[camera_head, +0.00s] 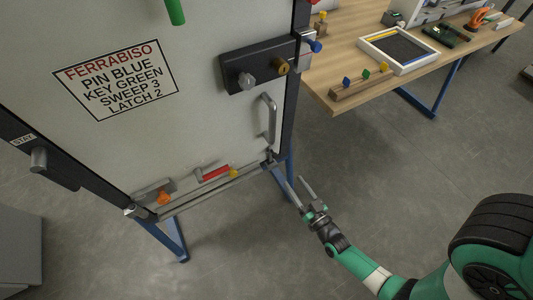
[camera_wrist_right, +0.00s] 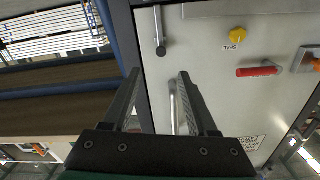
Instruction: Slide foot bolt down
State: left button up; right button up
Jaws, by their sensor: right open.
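The pale door panel (camera_head: 200,115) stands upright in a dark frame. At its lower right corner is a small grey bolt (camera_head: 269,158), which I take for the foot bolt. In the right wrist view a grey rod with a rounded end (camera_wrist_right: 159,35) shows near the door edge, probably the same bolt. My right gripper (camera_head: 291,182) is open and empty, right of that corner and apart from it. My left gripper is not in view.
A grey pull handle (camera_head: 269,118) sits above the bolt. A red grip (camera_head: 215,173), yellow knob (camera_head: 234,174) and orange knob (camera_head: 163,198) lie along the door's bottom. A black lock box (camera_head: 258,66) is higher up. A wooden table (camera_head: 340,60) stands behind right.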

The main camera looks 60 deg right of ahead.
aim_at(276, 157)
jog(key=b+x, duration=0.4)
jog(key=x, duration=0.7)
jog(key=shift+w+d+r, duration=0.1)
jog(key=shift+w, duration=0.25)
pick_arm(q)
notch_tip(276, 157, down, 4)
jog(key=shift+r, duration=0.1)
pick_arm(e)
jog(key=shift+c, duration=0.3)
grip_shut()
